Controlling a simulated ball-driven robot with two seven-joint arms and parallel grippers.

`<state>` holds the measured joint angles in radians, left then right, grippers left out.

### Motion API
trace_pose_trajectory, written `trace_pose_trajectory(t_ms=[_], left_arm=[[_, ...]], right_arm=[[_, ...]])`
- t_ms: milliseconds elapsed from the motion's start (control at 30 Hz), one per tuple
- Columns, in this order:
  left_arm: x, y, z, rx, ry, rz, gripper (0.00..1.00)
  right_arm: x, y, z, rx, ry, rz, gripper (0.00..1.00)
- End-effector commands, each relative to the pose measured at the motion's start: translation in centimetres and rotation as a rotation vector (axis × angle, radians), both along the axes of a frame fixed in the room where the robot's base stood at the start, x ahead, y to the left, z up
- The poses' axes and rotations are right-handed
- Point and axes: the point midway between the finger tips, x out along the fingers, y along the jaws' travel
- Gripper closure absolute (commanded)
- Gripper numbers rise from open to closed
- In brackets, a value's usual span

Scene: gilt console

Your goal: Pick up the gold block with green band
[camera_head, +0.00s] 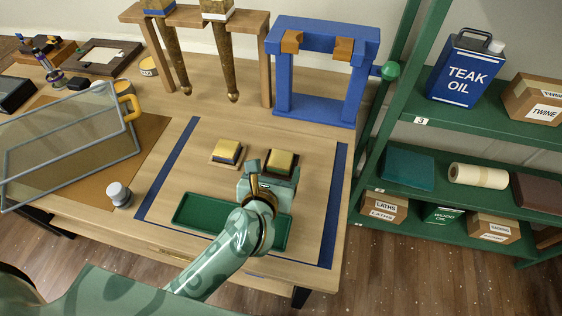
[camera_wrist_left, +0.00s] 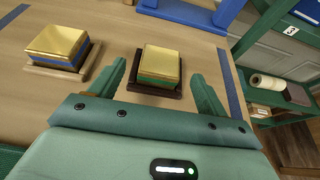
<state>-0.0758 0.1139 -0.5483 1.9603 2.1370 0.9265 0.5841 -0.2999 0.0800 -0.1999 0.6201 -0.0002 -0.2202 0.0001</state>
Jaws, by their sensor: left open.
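The gold block with green band (camera_wrist_left: 159,66) sits on a dark brown base in the left wrist view, ahead of my left gripper and between its spread fingers. In the head view the same block (camera_head: 281,161) shows its gold top just beyond my left gripper (camera_head: 267,168), whose body hides its near side. My left gripper is open and empty. A similar gold block with a blue band (camera_head: 227,150) sits on a light wooden base to the left; it also shows in the left wrist view (camera_wrist_left: 59,46). My right gripper is not in view.
A green tray (camera_head: 190,212) lies under my left arm. A blue frame stand (camera_head: 322,110) stands behind the blocks. A grey knob-like item (camera_head: 119,194) and a glazed frame (camera_head: 75,145) are at left. Green shelves (camera_head: 440,133) border the right side.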

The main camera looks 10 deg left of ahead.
Motion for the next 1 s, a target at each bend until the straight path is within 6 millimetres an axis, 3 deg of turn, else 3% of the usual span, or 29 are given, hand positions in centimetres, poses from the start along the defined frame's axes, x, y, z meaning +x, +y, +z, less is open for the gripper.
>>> trace_pose_trajectory(t_ms=[333, 633, 800, 1000], left_arm=[[4.5, -0.1, -1.7, 0.001, -0.001, 0.000, 0.24], [5.0, -0.1, -1.8, 0.001, -0.001, 0.000, 0.24], [5.0, -0.1, -1.8, 0.001, -0.001, 0.000, 0.71], [5.0, -0.1, -1.8, 0.001, -0.001, 0.000, 0.72]], right_arm=[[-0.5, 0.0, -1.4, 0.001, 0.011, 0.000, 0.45], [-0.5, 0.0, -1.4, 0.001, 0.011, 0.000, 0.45], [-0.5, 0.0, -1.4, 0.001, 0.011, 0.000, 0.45], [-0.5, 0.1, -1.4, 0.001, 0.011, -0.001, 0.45]])
